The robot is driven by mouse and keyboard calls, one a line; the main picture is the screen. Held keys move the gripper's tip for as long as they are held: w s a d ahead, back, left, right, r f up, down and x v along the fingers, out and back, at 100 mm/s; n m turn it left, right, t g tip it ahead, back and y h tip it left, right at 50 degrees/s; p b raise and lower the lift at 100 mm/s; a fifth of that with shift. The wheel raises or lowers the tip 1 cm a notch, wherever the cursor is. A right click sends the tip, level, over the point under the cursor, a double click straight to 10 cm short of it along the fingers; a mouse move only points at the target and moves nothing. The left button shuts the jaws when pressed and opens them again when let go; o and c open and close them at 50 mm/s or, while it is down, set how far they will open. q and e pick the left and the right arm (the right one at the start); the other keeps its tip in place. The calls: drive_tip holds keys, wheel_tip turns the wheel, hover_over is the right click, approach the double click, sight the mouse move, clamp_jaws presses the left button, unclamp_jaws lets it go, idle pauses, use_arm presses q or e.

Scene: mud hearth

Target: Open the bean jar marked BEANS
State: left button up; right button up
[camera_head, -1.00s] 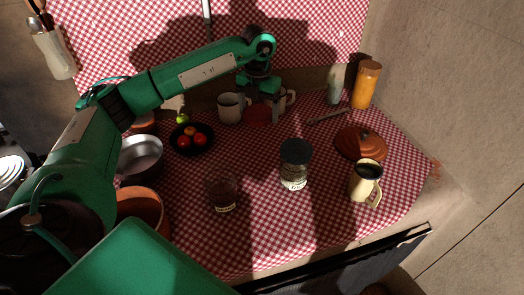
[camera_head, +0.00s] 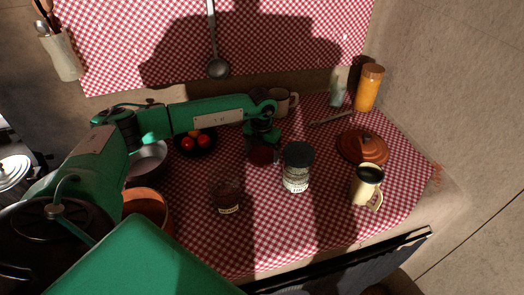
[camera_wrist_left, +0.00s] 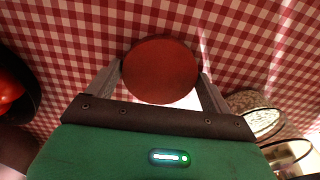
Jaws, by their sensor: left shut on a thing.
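My left gripper (camera_head: 262,146) is shut on a round red-brown lid (camera_head: 263,156), left of a jar with a black lid. In the left wrist view the lid (camera_wrist_left: 160,70) sits between the two fingers, over the checked cloth. I cannot tell whether it touches the cloth. The black-lidded jar (camera_head: 296,170) stands upright and bears a pale label. A dark glass jar (camera_head: 226,194) stands nearer and to the left; its pale label is too small to read, and no lid shows on it. I cannot tell which jar is marked BEANS. My right gripper is not in view.
A black bowl of red and orange fruit (camera_head: 209,150) lies left of the gripper. A terracotta lid (camera_head: 362,147), a cream mug (camera_head: 366,186) and an orange jar (camera_head: 368,89) stand right. Cloth between the black-lidded jar and cream mug is clear.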

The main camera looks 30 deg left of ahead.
use_arm(q)
drive_tip(key=shift+f, duration=0.1)
drive_tip(key=o, duration=0.9)
drive_tip(key=shift+o, duration=0.2)
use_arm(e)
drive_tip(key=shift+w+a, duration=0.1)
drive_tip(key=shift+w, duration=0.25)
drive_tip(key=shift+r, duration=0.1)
